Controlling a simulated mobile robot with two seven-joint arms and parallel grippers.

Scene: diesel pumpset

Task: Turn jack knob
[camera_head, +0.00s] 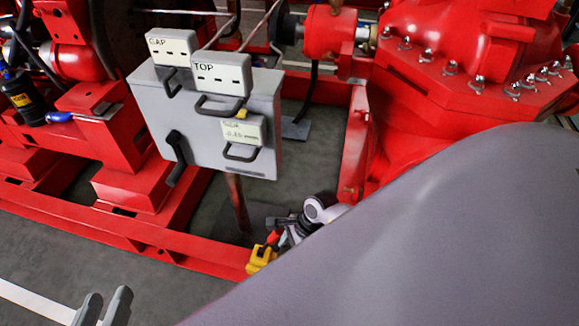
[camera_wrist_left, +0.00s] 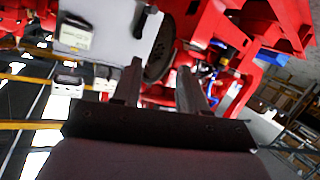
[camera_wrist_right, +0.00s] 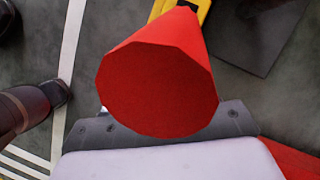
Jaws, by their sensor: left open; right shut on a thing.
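The yellow jack (camera_head: 260,260) stands low at the red base rail, below the grey box, in the head view. Its red knob (camera_head: 273,238) shows small there, and fills the middle of the right wrist view (camera_wrist_right: 158,90) with yellow behind it. My right gripper (camera_head: 288,230) is at the knob and shut on it; its fingertips are mostly hidden behind the knob in the right wrist view. My left gripper (camera_head: 102,308) is open and empty at the lower left, apart from the jack. Its two fingers also show in the left wrist view (camera_wrist_left: 160,88).
A grey box (camera_head: 205,125) carries gauge panels labelled GAP and TOP (camera_head: 220,73). Red pump machinery (camera_head: 460,75) stands at the right. The red base rail (camera_head: 130,235) crosses the lower left. My large grey arm part covers the lower right. Grey floor (camera_head: 60,265) lies open at the lower left.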

